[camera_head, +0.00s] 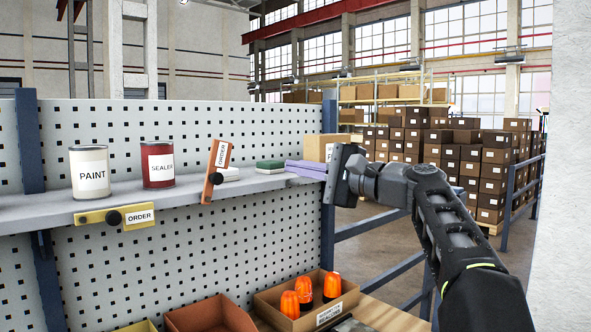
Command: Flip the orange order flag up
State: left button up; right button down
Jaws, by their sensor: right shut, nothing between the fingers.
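The orange order flag (219,158) is on the front edge of the grey shelf, right of the red can. It stands nearly upright, its top leaning slightly right, with a dark knob (215,178) low on its face and a white ORDER label near its top. My right gripper (292,182) is to the right of the flag, at about shelf height, with its fingers pointing left. It is shut and empty, apart from the flag by a clear gap. My left gripper is out of view.
A yellow order flag (92,216) lies level on the shelf edge (40,218) at left. A PAINT can (90,172), a SEALER can (158,164), a green sponge-like block (270,167) and purple cloths (306,168) stand on the shelf.

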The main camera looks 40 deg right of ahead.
aim_at(219, 156)
jog(key=k+l, duration=0.15)
jog(key=k, duration=0.35)
jog(key=k+l, duration=0.2)
jog(key=k, duration=0.25)
